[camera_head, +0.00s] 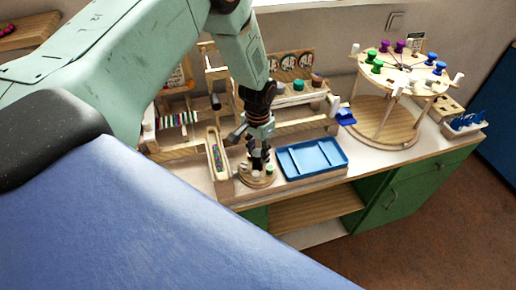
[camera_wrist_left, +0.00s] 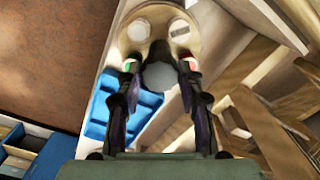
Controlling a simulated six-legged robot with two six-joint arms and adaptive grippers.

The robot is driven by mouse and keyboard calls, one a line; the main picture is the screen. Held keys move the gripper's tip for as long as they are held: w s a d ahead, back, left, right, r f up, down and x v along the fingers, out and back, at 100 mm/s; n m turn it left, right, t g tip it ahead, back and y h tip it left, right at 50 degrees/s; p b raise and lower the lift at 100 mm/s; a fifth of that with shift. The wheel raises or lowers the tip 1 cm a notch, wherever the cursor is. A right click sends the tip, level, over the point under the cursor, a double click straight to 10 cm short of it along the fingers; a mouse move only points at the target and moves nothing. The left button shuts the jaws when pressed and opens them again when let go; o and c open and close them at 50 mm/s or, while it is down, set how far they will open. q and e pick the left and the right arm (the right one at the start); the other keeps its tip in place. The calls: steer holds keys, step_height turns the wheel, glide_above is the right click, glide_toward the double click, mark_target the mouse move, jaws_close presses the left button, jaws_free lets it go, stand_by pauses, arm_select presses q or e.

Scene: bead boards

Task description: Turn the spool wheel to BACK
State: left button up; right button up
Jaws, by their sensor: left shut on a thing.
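The wheel with coloured spools (camera_head: 405,68) stands on wooden posts at the right of the counter in the head view. Green, purple and blue spools sit around its top. A small card (camera_head: 415,39) stands behind it, its print too small to read. My left gripper (camera_head: 259,164) points down at a small round wooden base (camera_head: 254,180) at the counter's front, well left of the wheel. In the left wrist view, my left gripper's fingers (camera_wrist_left: 158,70) are closed on a grey round knob (camera_wrist_left: 159,76) beside the round base (camera_wrist_left: 157,17). My right gripper is out of view.
A blue tray (camera_head: 312,160) lies just right of the base. A narrow wooden trough of beads (camera_head: 216,155) stands to its left. Wooden racks (camera_head: 297,128) stand behind. A small holder with blue pieces (camera_head: 464,125) is at the far right.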

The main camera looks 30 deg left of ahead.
arm_select(q)
steer(key=shift+w+r+n, duration=0.2)
steer(key=shift+n, duration=0.4)
steer(key=o, duration=1.2)
steer(key=shift+s+f, duration=0.1)
steer(key=shift+s, duration=0.1)
steer(key=shift+c, duration=0.2)
step_height(320, 180, up, 12)
